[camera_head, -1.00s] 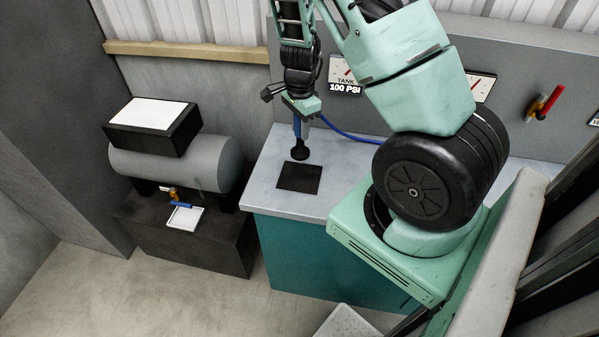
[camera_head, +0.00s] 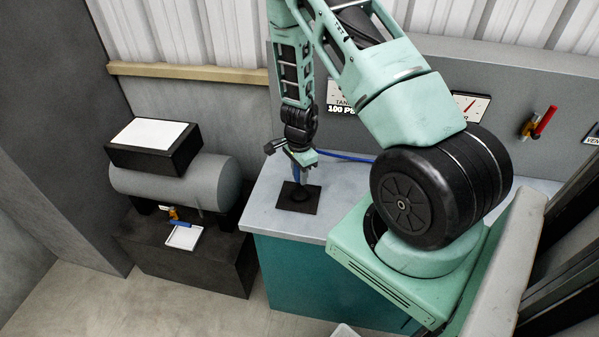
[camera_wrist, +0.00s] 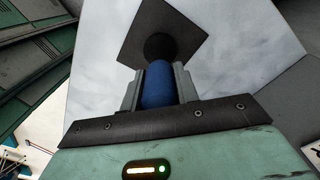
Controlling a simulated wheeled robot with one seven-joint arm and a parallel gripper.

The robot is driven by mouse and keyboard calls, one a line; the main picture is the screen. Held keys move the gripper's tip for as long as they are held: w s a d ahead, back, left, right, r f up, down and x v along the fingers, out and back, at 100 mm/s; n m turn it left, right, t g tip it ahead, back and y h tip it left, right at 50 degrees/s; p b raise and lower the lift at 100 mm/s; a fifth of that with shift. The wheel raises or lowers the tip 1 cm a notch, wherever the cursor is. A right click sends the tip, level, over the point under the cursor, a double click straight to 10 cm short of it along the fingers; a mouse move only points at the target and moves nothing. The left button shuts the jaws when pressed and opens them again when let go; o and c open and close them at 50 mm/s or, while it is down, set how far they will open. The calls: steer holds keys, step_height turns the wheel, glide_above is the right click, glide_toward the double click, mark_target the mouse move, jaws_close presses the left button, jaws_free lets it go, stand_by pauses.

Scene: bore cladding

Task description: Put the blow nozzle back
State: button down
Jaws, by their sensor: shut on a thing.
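The blow nozzle (camera_wrist: 158,84) is blue with a round black end. My gripper (camera_head: 299,164) is shut on its blue body, which shows between the two grey fingers in the wrist view (camera_wrist: 158,92). A dark square pad (camera_head: 298,198) lies on the grey bench top. The nozzle hangs roughly upright, black end down, over the middle of the pad. Its black end is at or very near the pad; I cannot tell if they touch. The blue hose (camera_head: 346,157) runs right from the gripper area and passes behind my arm.
A grey tank (camera_head: 172,181) with a black box on top stands on a dark base at left. A blue-handled valve (camera_head: 179,223) and white tray (camera_head: 184,239) are at its front. The bench top left of the pad is clear.

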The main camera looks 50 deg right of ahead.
steer(key=shift+f, duration=0.2)
steer(key=c, duration=1.1)
jaws_free()
steer(key=shift+o, duration=0.2)
